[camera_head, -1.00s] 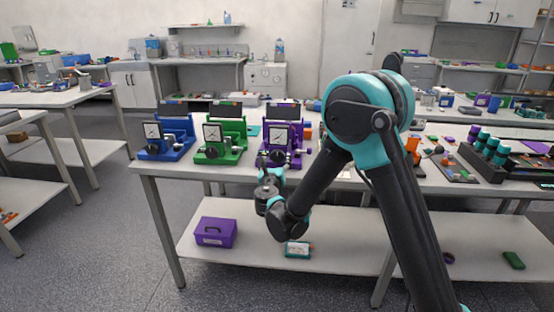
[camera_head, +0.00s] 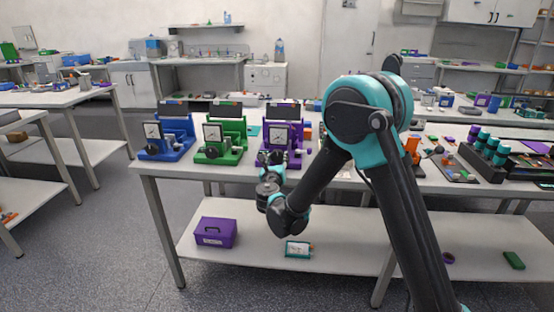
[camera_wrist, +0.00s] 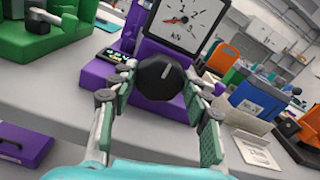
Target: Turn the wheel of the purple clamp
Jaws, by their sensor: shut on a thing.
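The purple clamp (camera_head: 282,140) stands on the table, right of the green and blue clamps. Its white dial (camera_wrist: 185,20) marked kN fills the top of the wrist view. Its black round wheel (camera_wrist: 159,77) faces my wrist camera, with a pale mark line near its top right. My gripper (camera_wrist: 160,84) has one finger on each side of the wheel and is shut on it. The picture is tilted, so the clamp leans in the wrist view. In the head view my gripper is small and in front of the purple clamp, and its fingers are hard to make out.
The green clamp (camera_head: 222,136) and the blue clamp (camera_head: 166,138) stand to the left. A blue box (camera_wrist: 255,104) and orange items lie to the right in the wrist view. A purple case (camera_head: 215,232) sits on the lower shelf (camera_head: 340,255).

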